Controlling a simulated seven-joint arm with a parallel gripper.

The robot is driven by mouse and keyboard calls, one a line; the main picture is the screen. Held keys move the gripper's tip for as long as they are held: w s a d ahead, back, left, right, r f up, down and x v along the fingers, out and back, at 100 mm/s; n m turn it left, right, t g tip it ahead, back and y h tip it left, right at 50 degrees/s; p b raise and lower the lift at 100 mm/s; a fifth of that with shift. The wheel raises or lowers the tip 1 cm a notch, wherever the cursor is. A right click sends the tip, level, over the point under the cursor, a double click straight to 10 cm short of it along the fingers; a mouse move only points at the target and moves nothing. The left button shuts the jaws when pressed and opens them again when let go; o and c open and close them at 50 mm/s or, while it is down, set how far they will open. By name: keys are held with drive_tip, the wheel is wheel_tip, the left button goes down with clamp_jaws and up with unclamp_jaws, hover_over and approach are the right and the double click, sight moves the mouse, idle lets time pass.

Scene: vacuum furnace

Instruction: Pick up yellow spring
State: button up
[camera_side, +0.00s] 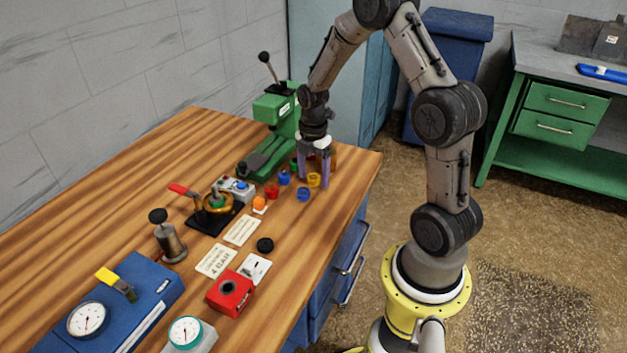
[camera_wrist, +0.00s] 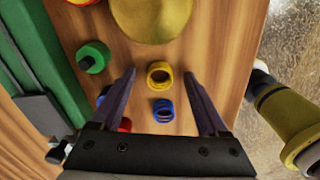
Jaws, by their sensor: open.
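The yellow spring (camera_side: 314,180) is a small coil on the wooden table near its far right end. In the wrist view the yellow spring (camera_wrist: 159,74) lies between my fingers, nearer the tips, and apart from both. My gripper (camera_side: 315,177) points down over this spot with its fingers apart. In the wrist view my gripper (camera_wrist: 160,76) is open and empty. A blue spring (camera_wrist: 163,109) lies close to the yellow one, toward the gripper body. Whether the fingertips touch the table is hard to tell.
A green press (camera_side: 277,120) stands just left of my gripper. Red parts (camera_side: 271,191) and blue parts (camera_side: 284,178) lie close by. A rounded brass-coloured object (camera_wrist: 152,18) is beyond the fingertips in the wrist view. The table's right edge is near.

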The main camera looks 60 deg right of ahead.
clamp_jaws()
drive_tip(key=shift+r, duration=0.15)
